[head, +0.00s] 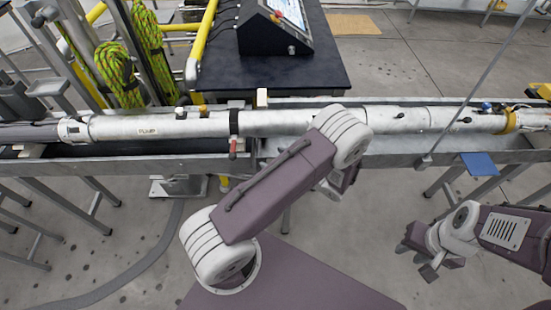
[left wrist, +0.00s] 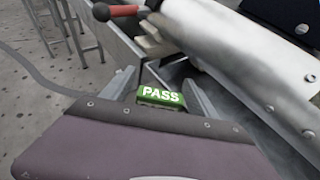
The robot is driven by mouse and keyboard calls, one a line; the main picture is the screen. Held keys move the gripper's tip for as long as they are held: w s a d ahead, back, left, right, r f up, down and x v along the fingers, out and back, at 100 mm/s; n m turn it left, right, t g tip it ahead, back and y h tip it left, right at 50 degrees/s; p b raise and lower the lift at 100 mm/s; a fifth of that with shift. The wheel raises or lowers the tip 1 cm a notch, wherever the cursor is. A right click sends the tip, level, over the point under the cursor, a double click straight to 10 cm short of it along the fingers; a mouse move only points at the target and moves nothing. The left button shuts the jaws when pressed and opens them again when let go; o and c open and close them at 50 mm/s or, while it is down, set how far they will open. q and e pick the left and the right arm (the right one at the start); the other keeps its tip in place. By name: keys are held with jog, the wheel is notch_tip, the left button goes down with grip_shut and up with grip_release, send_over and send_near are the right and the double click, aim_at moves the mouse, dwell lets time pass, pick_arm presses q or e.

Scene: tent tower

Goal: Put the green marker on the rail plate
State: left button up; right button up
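The green marker (left wrist: 162,97), a small block with white letters reading PASS, is between the fingers of my left gripper (left wrist: 160,80) in the left wrist view. Both fingers appear to touch its sides. In the head view my left arm hides most of this gripper and the marker, near the front of the rail. A flat blue plate (head: 479,164), which may be the rail plate, sits at the rail's front edge to the right of the left gripper. My right gripper (head: 419,260) is low at the right, apart from the rail, with its fingers apart and empty.
A long white pipe (head: 190,124) lies along the metal rail (head: 130,164), with a red-handled clamp (head: 233,148) left of my left wrist. A dark table (head: 320,80) with a console (head: 275,28) stands behind. Green ropes (head: 118,75) hang at left. A thin slanted rod (head: 470,93) rises near the blue plate.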

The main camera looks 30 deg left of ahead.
pick_arm(q)
jog(key=shift+r, duration=0.3)
jog(key=v, duration=1.2)
jog(key=s+n+g+h, duration=0.1)
jog(key=s+n+h, duration=0.3)
jog(key=n, duration=0.6)
jog(key=s+a+r+n+g+h, duration=0.1)
jog(key=s+n+h, duration=0.4)
jog(key=n+h, duration=0.4)
jog(key=shift+s+a+r+n+b, duration=0.3)
jog(key=shift+s+n+b, duration=0.1)
jog(key=shift+n, duration=0.6)
